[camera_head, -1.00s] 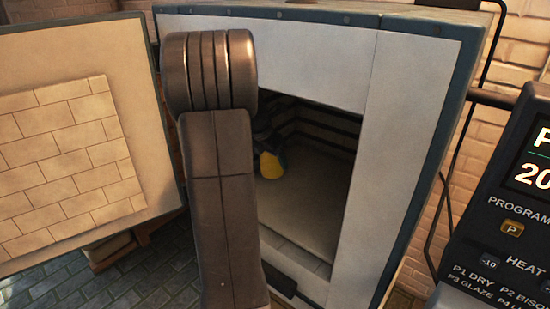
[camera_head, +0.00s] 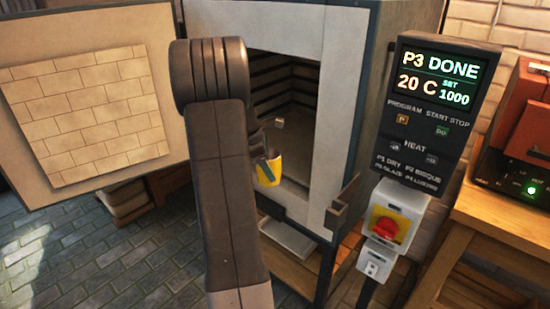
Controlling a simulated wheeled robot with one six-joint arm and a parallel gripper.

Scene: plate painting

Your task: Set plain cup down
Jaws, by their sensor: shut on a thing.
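A yellow cup (camera_head: 268,173) with a slanted blue-grey patch shows just right of my arm, in front of the kiln's opening near its lower edge. My gripper (camera_head: 264,156) is mostly hidden behind my own arm; a dark part of it shows at the cup's top, and it is shut on the cup. The cup looks held up, with no surface seen touching its base. The kiln (camera_head: 340,95) stands open, and its chamber floor is partly visible behind the cup.
A small pale block (camera_head: 279,121) is inside the kiln. The open kiln door (camera_head: 150,50) stands at left. A control panel (camera_head: 432,110) reads P3 DONE, 20 C, above a red button (camera_head: 386,228). A wooden table (camera_head: 490,225) with a red machine (camera_head: 530,120) is at right.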

